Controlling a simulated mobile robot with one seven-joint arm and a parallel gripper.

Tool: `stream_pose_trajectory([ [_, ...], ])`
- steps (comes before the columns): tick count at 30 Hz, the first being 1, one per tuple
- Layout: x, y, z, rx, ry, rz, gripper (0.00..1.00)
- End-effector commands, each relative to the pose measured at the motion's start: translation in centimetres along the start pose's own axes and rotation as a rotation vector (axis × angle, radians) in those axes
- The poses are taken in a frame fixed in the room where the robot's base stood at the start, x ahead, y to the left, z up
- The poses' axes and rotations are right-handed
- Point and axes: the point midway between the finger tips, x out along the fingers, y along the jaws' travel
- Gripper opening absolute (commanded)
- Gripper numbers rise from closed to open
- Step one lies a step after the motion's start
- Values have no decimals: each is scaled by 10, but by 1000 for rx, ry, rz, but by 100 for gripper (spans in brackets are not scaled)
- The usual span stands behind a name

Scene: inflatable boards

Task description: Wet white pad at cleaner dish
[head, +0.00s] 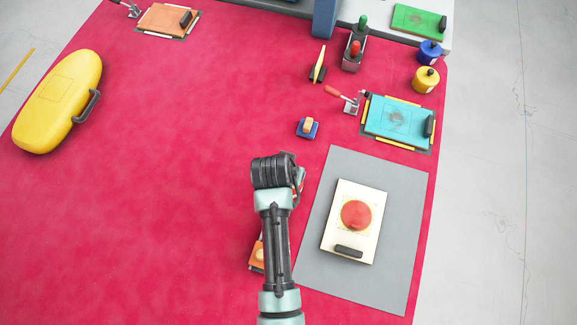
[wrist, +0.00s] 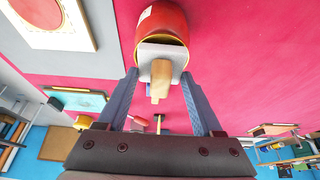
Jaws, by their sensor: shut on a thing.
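My gripper (wrist: 160,78) is shut on the white pad (wrist: 150,50), a pale block with a wooden handle, with one finger on each side. In the wrist view the pad lies over the mouth of a red round dish (wrist: 162,20) with a yellow rim and a pale label, which looks like the cleaner dish. I cannot tell whether the pad touches its inside. In the head view my arm's dark wrist hides the fingers and most of what is beneath; only a bit of red and white shows at its right side.
Right of my arm, a cream board (head: 341,199) with a red disc (head: 356,215) and black handle lies on a grey mat (head: 318,262). An orange block (head: 256,257) is partly behind my arm. A blue block (head: 308,131) and teal board (head: 385,112) lie farther off. The left-centre red floor is clear.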

Motion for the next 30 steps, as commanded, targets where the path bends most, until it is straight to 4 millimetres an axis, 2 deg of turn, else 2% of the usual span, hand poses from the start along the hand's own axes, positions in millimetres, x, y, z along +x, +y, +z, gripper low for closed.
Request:
stream_pose_trajectory([
  [30,12,0,5,0,1,0,23],
])
